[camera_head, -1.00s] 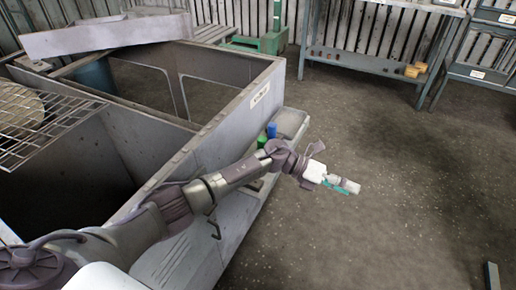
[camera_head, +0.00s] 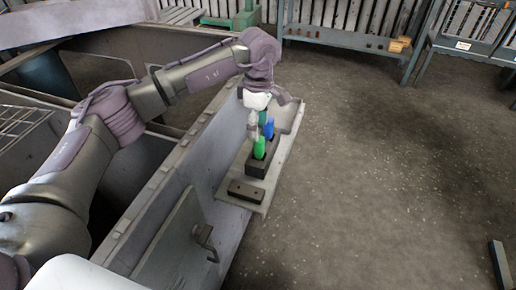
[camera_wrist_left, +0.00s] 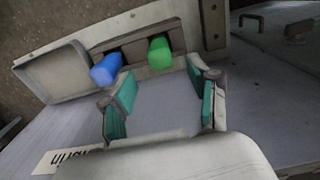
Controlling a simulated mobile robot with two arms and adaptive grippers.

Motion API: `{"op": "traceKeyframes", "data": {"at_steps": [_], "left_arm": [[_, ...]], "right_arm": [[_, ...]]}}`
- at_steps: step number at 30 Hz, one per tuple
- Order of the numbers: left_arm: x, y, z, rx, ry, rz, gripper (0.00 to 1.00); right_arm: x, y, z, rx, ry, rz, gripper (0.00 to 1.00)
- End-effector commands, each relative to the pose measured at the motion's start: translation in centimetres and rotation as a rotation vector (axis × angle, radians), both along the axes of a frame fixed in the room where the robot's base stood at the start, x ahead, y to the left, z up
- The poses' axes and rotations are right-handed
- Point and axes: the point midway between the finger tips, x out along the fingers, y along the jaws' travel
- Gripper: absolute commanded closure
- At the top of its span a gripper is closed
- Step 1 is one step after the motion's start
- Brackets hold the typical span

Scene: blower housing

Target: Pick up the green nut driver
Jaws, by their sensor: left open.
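The green nut driver (camera_head: 259,147) stands upright in a dark holder (camera_head: 256,167) on a small shelf on the housing's side. A blue driver (camera_head: 268,129) stands beside it. In the left wrist view the green handle (camera_wrist_left: 159,53) is just beyond the fingertips, nearer the right finger, and the blue handle (camera_wrist_left: 106,69) is beyond the left finger. My left gripper (camera_head: 257,120) is above and close to the green handle; it is open and empty, its teal finger pads apart in the left wrist view (camera_wrist_left: 160,88). The driver's shaft is hidden in the holder. My right gripper is not in view.
The shelf (camera_head: 284,149) has a shallow tray at its far end and a dark block (camera_head: 245,191) at its near end. A hook (camera_head: 206,241) sticks out of the housing wall (camera_head: 205,140). A workbench (camera_head: 345,40) stands behind.

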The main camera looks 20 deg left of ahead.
Motion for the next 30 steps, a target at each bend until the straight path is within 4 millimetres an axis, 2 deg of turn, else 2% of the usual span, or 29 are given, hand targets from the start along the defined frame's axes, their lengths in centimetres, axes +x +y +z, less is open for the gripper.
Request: {"op": "traceKeyframes", "data": {"at_steps": [3, 11, 20, 27, 30], "left_arm": [[0.0, 0.0, -1.8, -0.001, 0.002, 0.000, 0.40], [-0.1, -0.1, -3.4, -0.002, 0.001, 0.001, 0.40], [-0.2, -0.4, -7.5, -0.003, 0.001, 0.002, 0.40], [-0.2, -0.4, -7.8, -0.003, -0.001, 0.001, 0.40], [-0.2, -0.4, -7.8, -0.003, -0.001, 0.001, 0.55]], "right_arm": [[0.1, 0.0, 0.6, 0.000, -0.004, -0.001, 0.31], [0.2, 0.0, 1.1, 0.001, -0.007, -0.001, 0.31], [0.2, 0.1, 2.5, 0.002, -0.013, -0.003, 0.31], [0.3, 0.1, 3.3, 0.004, -0.022, -0.004, 0.31], [0.3, 0.0, 3.2, 0.003, -0.019, -0.005, 0.31]]}}
